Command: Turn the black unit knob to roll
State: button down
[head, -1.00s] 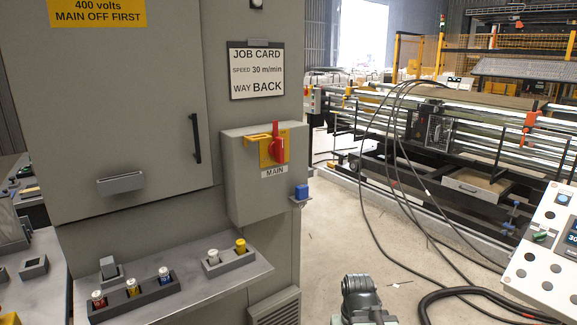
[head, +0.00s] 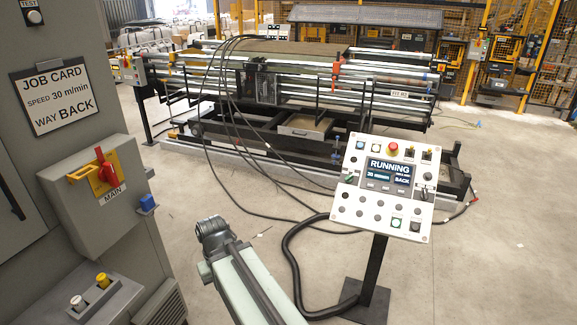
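The control panel (head: 352,213) stands on a dark post in front of the machine. Its screen (head: 388,172) reads RUNNING, with a speed of 30 m/min and BACK. A black knob (head: 424,191) sits at the panel's right side; its label and pointer are too small to read, so I cannot tell if it is the unit knob. A green knob (head: 348,179) is at the left side. Buttons and small switches fill the rest. My arm reaches up from the bottom edge, left of the panel and apart from it; no gripper fingers show.
The grey cabinet at left carries a job card (head: 55,93) reading 30 m/min, way BACK, and a red main switch (head: 106,168) on yellow. The long roller machine (head: 285,120) stands behind. Black cables (head: 290,250) lie on the floor left of the post. Floor at right is clear.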

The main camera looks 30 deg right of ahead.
aim_at(424, 195)
jog(key=z, duration=1.65)
jog(key=k, duration=1.25)
jog(key=u, duration=0.55)
jog(key=i, duration=1.95)
jog(key=u, duration=0.05)
